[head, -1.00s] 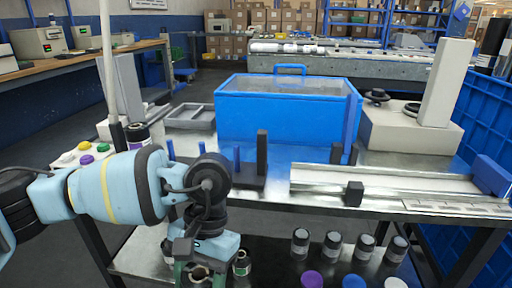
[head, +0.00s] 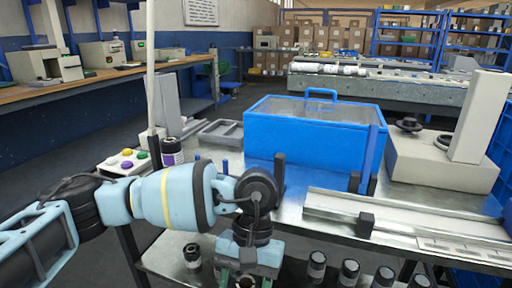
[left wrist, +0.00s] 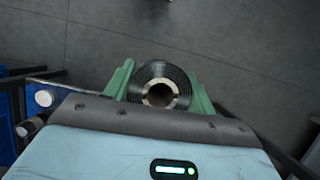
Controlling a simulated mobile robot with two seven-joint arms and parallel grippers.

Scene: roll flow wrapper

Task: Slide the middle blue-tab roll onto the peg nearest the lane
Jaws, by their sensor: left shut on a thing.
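My left gripper (left wrist: 160,88) has green fingers shut on a dark roll (left wrist: 147,75) with a pale hollow core, seen end-on in the left wrist view. In the head view this gripper (head: 245,278) is low at the bottom edge, in front of the table, and the roll is mostly cut off. The roll's tab colour does not show. A blue peg (head: 225,166) stands on the table behind my arm, with a dark post (head: 280,172) to its right. My arm hides other pegs. The metal lane (head: 400,212) lies to the right. My right gripper is not in view.
Several dark rolls (head: 316,266) stand on the lower shelf, one (head: 192,256) left of my gripper. A black block (head: 365,224) sits at the lane's front edge.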

